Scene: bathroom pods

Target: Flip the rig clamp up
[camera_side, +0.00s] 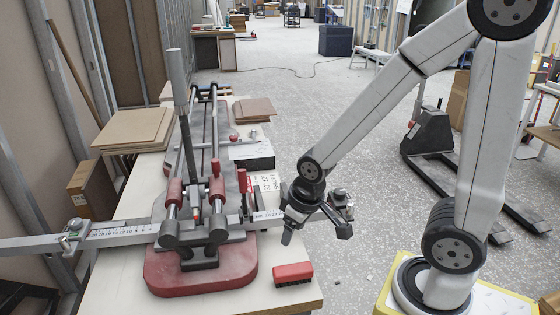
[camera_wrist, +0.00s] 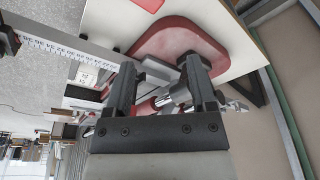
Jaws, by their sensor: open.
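The cutting rig has a red base (camera_side: 205,280), twin rails and an upright grey handle (camera_side: 178,80). A graduated metal bar (camera_side: 120,232) crosses its front end. A small clamp with a silver knob (camera_side: 75,232) sits toward the bar's left end. I cannot tell which part is the rig clamp. My gripper (camera_side: 316,232) is open beside the bar's right end, fingers pointing down. In the wrist view, the rig's red base (camera_wrist: 190,40) and metal parts show beyond my open, empty gripper (camera_wrist: 160,75).
A red block (camera_side: 293,274) lies on the bench (camera_side: 110,288) near its front right corner. Brown boards (camera_side: 135,128) are stacked at the back left, with smaller boards (camera_side: 254,110) at the back right. A pallet jack (camera_side: 432,135) stands on the floor behind my arm.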

